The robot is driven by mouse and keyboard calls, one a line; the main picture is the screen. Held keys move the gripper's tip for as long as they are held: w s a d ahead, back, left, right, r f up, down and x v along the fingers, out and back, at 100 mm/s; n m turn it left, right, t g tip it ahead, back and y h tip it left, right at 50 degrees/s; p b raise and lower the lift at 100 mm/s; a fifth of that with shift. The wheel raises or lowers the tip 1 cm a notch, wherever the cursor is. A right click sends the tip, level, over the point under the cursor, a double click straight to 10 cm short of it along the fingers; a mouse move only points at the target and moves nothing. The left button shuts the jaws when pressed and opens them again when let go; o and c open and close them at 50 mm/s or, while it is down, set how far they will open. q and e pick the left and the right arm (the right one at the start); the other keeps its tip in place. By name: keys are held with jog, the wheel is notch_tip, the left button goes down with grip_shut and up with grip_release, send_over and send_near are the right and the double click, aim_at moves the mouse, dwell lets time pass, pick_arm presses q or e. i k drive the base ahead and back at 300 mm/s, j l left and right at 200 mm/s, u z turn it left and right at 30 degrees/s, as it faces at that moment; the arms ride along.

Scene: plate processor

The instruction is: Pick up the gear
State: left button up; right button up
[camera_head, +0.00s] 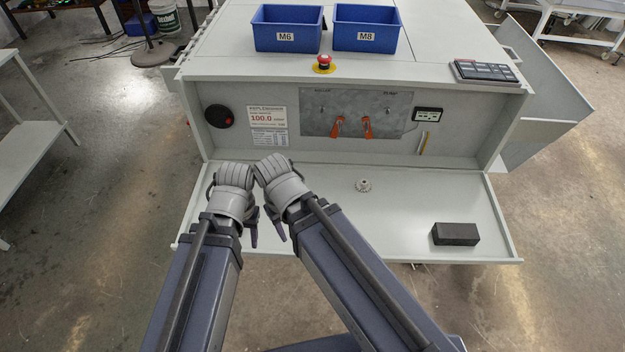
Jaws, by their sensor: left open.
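A small light-grey metallic round part, which looks like the gear (363,185), lies on the fold-down shelf (330,235) of the machine, right of centre. My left gripper (246,222) is over the left part of the shelf, open, with nothing seen in it. My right gripper (276,222) is close beside it on the right, and its jaws are mostly hidden by its own wrist. Both grippers are to the left of the gear and clear of it.
A black block (455,234) lies at the shelf's right. The upright panel behind carries orange-handled valves (367,127). On top stand blue bins M6 (287,40) and M8 (366,37), a red button (324,61) and a dark keypad (485,72). The shelf around the gear is clear.

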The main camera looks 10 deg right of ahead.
aim_at(363, 185)
jog(key=l+u, duration=0.15)
jog(key=u, duration=0.15)
jog(key=k+l+u, duration=0.1)
jog(key=u, duration=0.2)
jog(key=k+l, duration=0.2)
jog(key=l, duration=0.15)
jog(key=k+l, duration=0.15)
jog(key=l, duration=0.2)
jog(key=k+l, duration=0.2)
jog(key=l, duration=0.15)
